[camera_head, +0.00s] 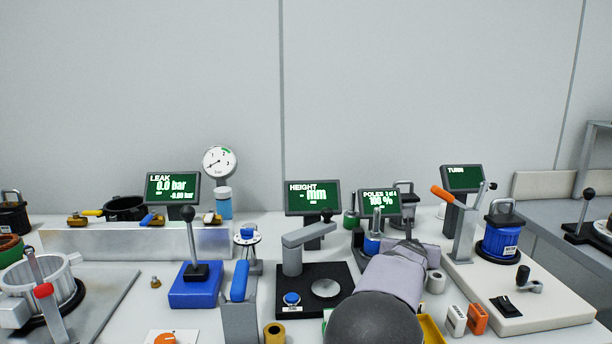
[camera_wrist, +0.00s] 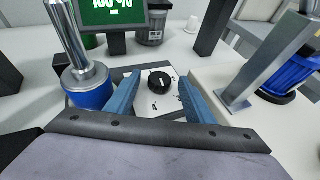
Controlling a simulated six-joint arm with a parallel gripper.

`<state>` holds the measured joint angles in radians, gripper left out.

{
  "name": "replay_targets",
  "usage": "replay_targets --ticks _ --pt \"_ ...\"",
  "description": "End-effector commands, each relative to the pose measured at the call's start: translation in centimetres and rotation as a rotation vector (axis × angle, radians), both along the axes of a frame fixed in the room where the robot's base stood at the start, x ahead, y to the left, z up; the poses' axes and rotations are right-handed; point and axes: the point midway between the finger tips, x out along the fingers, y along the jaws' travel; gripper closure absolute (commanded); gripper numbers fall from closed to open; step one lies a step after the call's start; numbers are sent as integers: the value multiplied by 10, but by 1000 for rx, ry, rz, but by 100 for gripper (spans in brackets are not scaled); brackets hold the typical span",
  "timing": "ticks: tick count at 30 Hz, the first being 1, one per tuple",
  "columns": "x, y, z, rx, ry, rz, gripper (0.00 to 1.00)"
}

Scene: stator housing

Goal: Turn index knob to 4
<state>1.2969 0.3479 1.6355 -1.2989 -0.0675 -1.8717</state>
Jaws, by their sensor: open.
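The index knob (camera_wrist: 159,81) is a round black knob with a white mark, on a white plate (camera_wrist: 150,104) with printed digits. In the wrist view a 2 shows to its right and a 4 below left. The white mark points roughly up, not at the 4. My gripper (camera_wrist: 160,75) is open, with one blue finger on each side of the knob and visible gaps between. I cannot tell how high the fingertips are above the plate. In the head view my arm hides the knob.
A blue cylinder with a metal rod (camera_wrist: 88,88) stands close left of my gripper. A grey post (camera_wrist: 270,70) and a blue canister (camera_wrist: 291,72) stand to the right. The POLES screen (camera_head: 380,203) reads 100 %. The TURN screen (camera_head: 462,178) stands behind the crank post.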

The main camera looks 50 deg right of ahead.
Motion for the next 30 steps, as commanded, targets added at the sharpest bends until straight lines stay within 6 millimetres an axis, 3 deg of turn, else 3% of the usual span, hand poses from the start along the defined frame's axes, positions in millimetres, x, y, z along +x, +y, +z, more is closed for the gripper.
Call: replay_targets --ticks 18,30 --pt "-9 -6 6 3 0 374 52" --pt "-16 -3 3 0 -1 514 52"
